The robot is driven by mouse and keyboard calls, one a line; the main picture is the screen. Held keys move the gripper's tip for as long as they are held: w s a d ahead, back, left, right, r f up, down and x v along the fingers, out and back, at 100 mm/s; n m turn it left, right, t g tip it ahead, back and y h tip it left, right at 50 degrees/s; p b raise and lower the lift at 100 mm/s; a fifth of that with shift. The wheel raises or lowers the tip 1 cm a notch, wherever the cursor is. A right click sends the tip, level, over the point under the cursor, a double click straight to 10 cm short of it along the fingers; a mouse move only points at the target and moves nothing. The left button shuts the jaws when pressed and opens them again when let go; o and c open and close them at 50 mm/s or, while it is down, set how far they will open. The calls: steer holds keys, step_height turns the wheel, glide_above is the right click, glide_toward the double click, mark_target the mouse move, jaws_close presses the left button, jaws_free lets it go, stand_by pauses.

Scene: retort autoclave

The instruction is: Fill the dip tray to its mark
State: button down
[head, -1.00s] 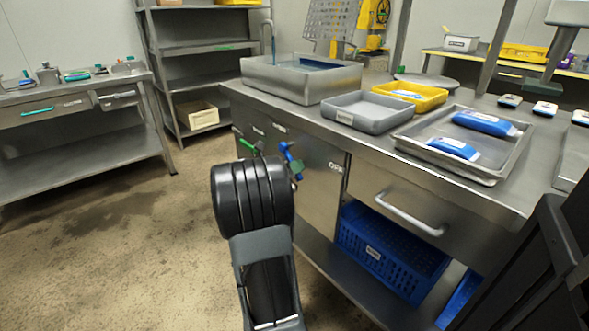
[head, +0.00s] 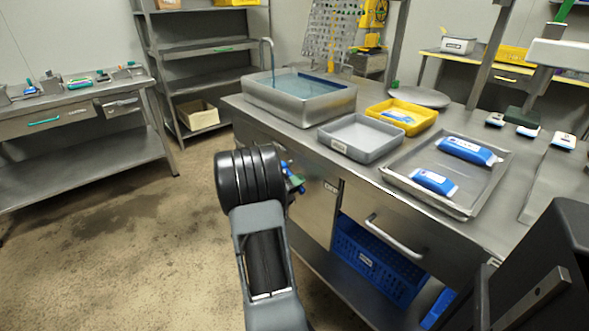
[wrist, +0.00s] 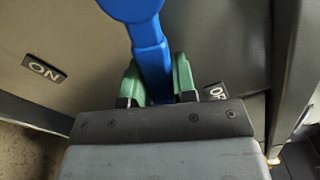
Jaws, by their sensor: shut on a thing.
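The dip tray appears to be the deep grey basin (head: 290,108) at the back left of the steel counter. Bluish water (head: 312,83) covers its inside, and a thin stream falls from the tap (head: 268,50). I cannot make out the fill mark. My gripper (head: 296,181) is low at the counter's front, partly hidden by my arm. In the wrist view its green fingers (wrist: 155,85) are shut on a blue valve handle (wrist: 152,55). The handle stands between the ON label (wrist: 45,69) at left and the partly hidden OFF label (wrist: 216,92) at right.
A grey tray (head: 360,138), a yellow tray (head: 402,112) and a steel tray (head: 430,202) with blue packs stand on the counter. A drawer handle (head: 394,236) juts out at its front. A blue crate (head: 375,265) sits below. The floor at left is clear.

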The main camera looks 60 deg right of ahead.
mark_target(306, 172)
steer(key=r+n+p, duration=0.1)
steer(key=p, duration=0.2)
steer(key=r+n+p, duration=0.1)
steer(key=n+p, duration=0.1)
steer(key=p, duration=0.1)
steer(key=shift+s+a+r, duration=0.1)
steer(key=shift+s+r, duration=0.2)
steer(key=shift+r, duration=0.05)
steer(key=p, duration=0.1)
steer(key=n+p, duration=0.1)
steer(key=p, duration=0.1)
steer(key=shift+r+n+p, duration=0.3)
steer(key=shift+n+p, duration=0.3)
steer(key=c, duration=0.9)
jaws_free()
steer(key=shift+a, duration=0.1)
steer(key=p+v, duration=0.1)
steer(key=v, duration=1.2)
steer(key=shift+w+a, duration=0.15)
steer(key=shift+a, duration=0.15)
